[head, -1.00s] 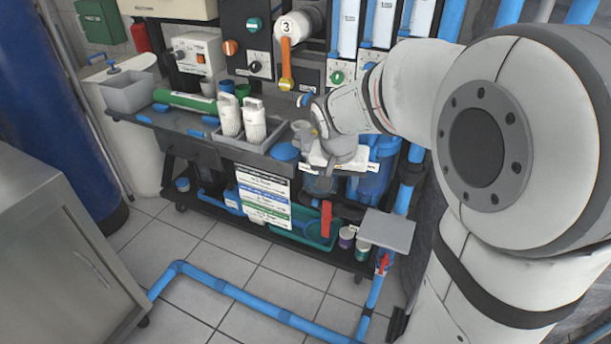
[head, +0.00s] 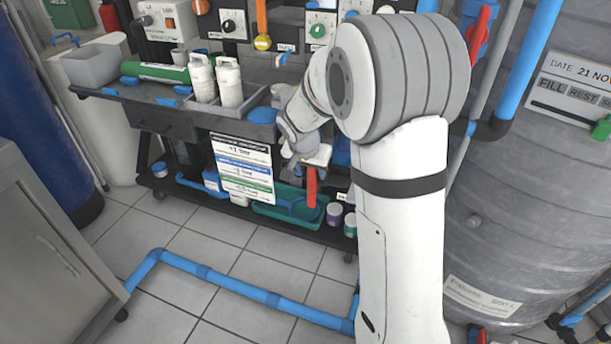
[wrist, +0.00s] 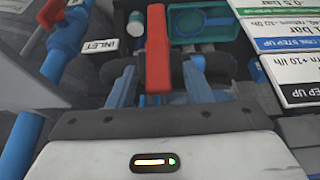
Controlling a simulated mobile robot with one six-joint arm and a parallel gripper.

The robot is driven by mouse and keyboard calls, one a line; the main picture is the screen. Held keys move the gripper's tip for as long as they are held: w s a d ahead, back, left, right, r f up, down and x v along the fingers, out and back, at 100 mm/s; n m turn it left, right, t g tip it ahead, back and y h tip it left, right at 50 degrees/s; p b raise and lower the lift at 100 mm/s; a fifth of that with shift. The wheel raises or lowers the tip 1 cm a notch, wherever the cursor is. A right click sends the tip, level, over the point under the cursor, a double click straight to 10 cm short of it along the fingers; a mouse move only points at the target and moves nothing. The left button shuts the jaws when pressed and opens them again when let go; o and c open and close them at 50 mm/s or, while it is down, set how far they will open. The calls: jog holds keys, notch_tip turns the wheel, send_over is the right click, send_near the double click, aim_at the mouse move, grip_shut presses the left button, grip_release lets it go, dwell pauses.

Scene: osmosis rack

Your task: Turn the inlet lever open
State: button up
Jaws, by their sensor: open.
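The red lever (wrist: 157,50) stands upright in the middle of the wrist view. A white INLET label (wrist: 101,45) is just left of it. In the head view the red lever (head: 311,187) hangs roughly vertical at the front of the lower shelf. My gripper (wrist: 160,85) is open, with one dark-padded finger on each side of the lever. I cannot tell whether either finger touches it. In the head view my gripper (head: 316,158) is at the lever's upper end, and my arm hides part of the rack there.
A blue pipe with another red handle (wrist: 50,12) is at left in the wrist view. A printed sign (head: 243,170) hangs left of the lever; a green tray (head: 290,205) lies behind. Blue floor piping (head: 235,290) crosses the tiles. A grey tank (head: 530,190) stands at right.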

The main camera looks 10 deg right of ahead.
jog(key=shift+w+d+f, duration=0.15)
jog(key=shift+w+f, duration=0.05)
jog(key=shift+f, duration=0.25)
jog(key=shift+c, duration=0.2)
grip_shut()
